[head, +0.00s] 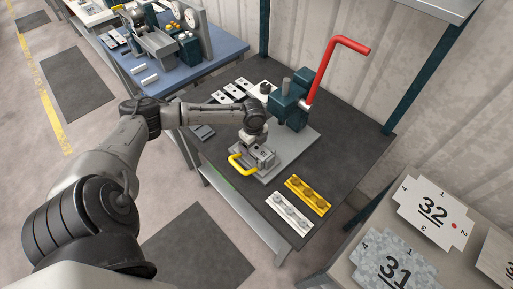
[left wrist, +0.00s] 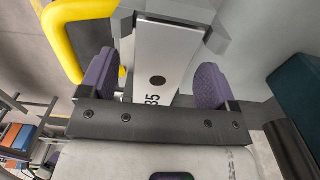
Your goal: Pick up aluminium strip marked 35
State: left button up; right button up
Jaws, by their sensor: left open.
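The aluminium strip marked 35 (left wrist: 160,65) is a light metal piece with a dark round hole, and its number reads sideways in the left wrist view. It lies in a grey fixture with a yellow handle (left wrist: 68,40). My left gripper (left wrist: 154,82) is open, with one purple finger pad on each side of the strip; a gap shows on both sides. In the head view my left gripper (head: 257,143) is over the fixture beside the yellow handle (head: 240,164) and partly hides the strip. My right gripper is not in view.
The bender's teal body (head: 290,108) and red lever (head: 335,65) stand just behind my gripper. Several strips with dark holes (head: 226,97) lie at the back left. A yellow holder (head: 308,194) and a white holder (head: 289,212) sit near the front edge. Marked sheets (head: 432,212) lie at right.

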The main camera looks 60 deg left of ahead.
pick_arm(q)
jog(key=c, duration=1.1)
jog(key=shift+o, duration=0.2)
